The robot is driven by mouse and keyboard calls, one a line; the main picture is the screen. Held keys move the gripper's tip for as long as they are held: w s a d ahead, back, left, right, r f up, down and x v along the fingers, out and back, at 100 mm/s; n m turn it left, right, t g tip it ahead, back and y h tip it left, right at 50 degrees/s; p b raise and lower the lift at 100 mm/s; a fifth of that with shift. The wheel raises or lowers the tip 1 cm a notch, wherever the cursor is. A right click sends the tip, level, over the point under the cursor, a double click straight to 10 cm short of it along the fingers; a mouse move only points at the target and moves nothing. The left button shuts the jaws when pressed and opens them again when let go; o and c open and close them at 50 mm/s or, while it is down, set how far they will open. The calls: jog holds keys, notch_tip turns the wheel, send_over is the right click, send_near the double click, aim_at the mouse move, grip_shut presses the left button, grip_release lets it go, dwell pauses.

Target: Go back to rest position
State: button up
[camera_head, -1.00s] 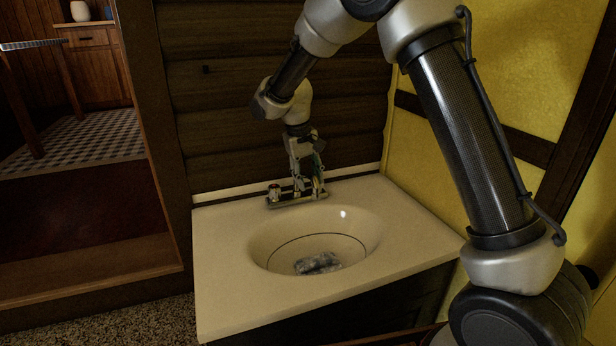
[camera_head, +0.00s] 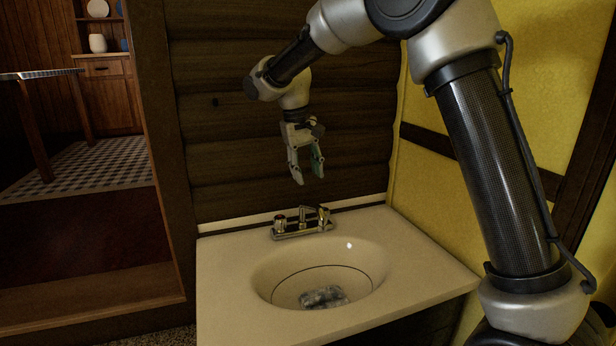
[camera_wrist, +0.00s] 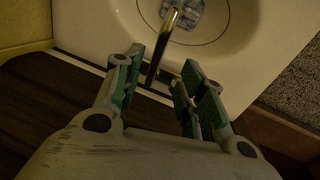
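My gripper (camera_head: 308,178) hangs above the sink's faucet in the head view, fingers pointing down. Its two fingers are apart with nothing between them. In the wrist view the green-padded fingers of my gripper (camera_wrist: 155,85) are spread, and the faucet spout (camera_wrist: 162,50) shows beyond the gap between them. The faucet (camera_head: 302,222) with its two handles stands clear below the fingertips. My arm reaches in from the right and bends down to the gripper.
A cream sink counter (camera_head: 225,290) has an oval basin with a greyish, crumpled-looking item (camera_head: 323,297) at the bottom. A dark log wall (camera_head: 240,150) stands behind, a yellow wall (camera_head: 430,195) to the right. A doorway at left opens on a checkered floor (camera_head: 85,165).

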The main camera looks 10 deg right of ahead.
jog(key=shift+n+g, duration=0.4)
jog(key=shift+n, duration=0.3)
jog(key=s+d+f, duration=0.1)
jog(key=s, duration=0.1)
jog(key=s+d+f, duration=0.1)
jog(key=s, duration=0.1)
jog(key=s+d, duration=0.1)
jog(key=s, duration=0.1)
jog(key=shift+s+d+f, duration=0.1)
jog(key=shift+s+f, duration=0.05)
jog(key=shift+f, duration=0.25)
jog(key=s+d+r+m+t+y, duration=0.1)
jog(key=s+d+r+m+t, duration=0.1)
jog(key=s+d, duration=0.9)
jog(key=s+d+r+m+t+y, duration=0.1)
jog(key=s+d+r, duration=0.4)
jog(key=s+d, duration=0.6)
jog(key=shift+s+m+t, duration=0.8)
jog(key=shift+s, duration=1.8)
